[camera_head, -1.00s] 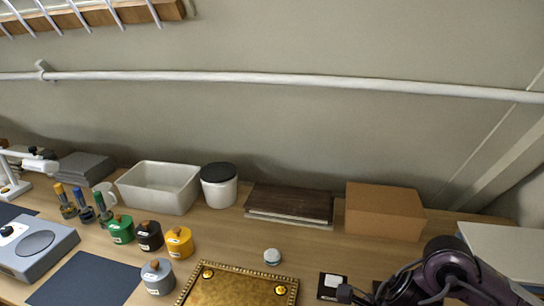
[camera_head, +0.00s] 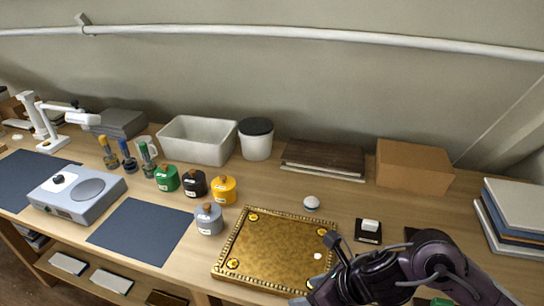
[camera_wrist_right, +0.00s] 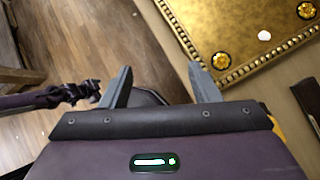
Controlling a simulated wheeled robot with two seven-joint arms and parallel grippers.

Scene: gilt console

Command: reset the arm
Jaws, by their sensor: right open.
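My right arm comes in from the lower right in the head view, with its gripper (camera_head: 312,298) low at the front edge of the gilt panel (camera_head: 262,250). In the right wrist view the two grey fingers of that gripper (camera_wrist_right: 160,76) stand apart with nothing between them. They point over the table's front edge, with wood floor below and the panel's beaded rim (camera_wrist_right: 184,36) close beside the right finger. My left gripper does not show in the head view. A dark, jointed part, probably of my left arm, shows at the left of the wrist view.
Grey (camera_head: 209,218), yellow (camera_head: 223,190), black (camera_head: 195,183) and green (camera_head: 167,177) pots stand left of the panel. A small white-topped jar (camera_head: 311,203) and a dark square with a white block (camera_head: 369,226) lie behind and right. A brown box (camera_head: 412,166) stands at the back.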

